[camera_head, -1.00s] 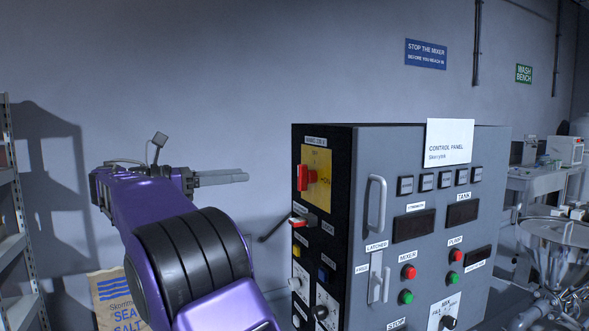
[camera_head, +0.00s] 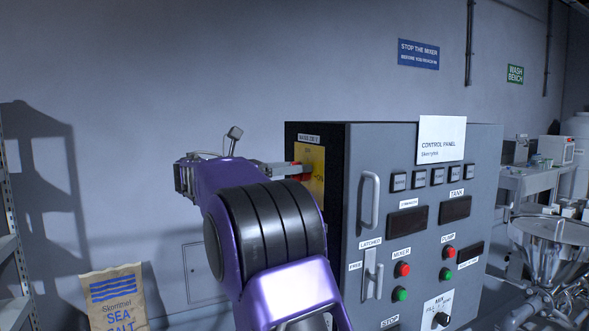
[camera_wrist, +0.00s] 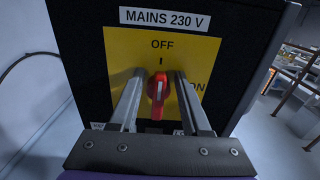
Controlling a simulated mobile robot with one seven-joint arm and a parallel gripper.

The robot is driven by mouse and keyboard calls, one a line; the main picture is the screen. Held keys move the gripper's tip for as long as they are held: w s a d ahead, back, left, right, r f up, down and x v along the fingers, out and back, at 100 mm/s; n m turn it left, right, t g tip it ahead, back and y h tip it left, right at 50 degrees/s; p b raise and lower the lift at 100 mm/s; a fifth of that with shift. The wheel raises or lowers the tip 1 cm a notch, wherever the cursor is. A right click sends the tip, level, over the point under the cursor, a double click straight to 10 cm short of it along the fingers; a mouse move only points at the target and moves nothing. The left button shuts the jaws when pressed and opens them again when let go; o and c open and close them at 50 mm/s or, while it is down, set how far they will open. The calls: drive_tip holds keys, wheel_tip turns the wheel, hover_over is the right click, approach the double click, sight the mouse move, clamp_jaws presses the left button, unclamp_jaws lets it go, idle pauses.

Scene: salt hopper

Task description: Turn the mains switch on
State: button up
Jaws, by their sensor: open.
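The mains switch (camera_wrist: 157,88) is a red rotary handle on a yellow plate (camera_wrist: 190,50) marked OFF at the top and ON at the right, under a "MAINS 230 V" label. In the wrist view its handle stands about upright, in line with the OFF mark. My gripper (camera_wrist: 155,76) is open, with one finger on each side of the red handle and gaps between. In the head view my gripper's fingers (camera_head: 288,168) reach to the switch on the cabinet's left side, and my arm hides the controls lower on that side.
The grey control cabinet (camera_head: 400,150) has a front handle (camera_head: 369,200), a latch (camera_head: 372,274) and several buttons. A sea salt bag (camera_head: 115,292) stands at lower left, near a shelf rack (camera_head: 12,250). A metal hopper (camera_head: 545,240) stands at right.

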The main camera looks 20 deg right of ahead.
clamp_jaws()
drive_tip(key=shift+f, duration=0.1)
drive_tip(key=shift+f, duration=0.1)
idle(0.3)
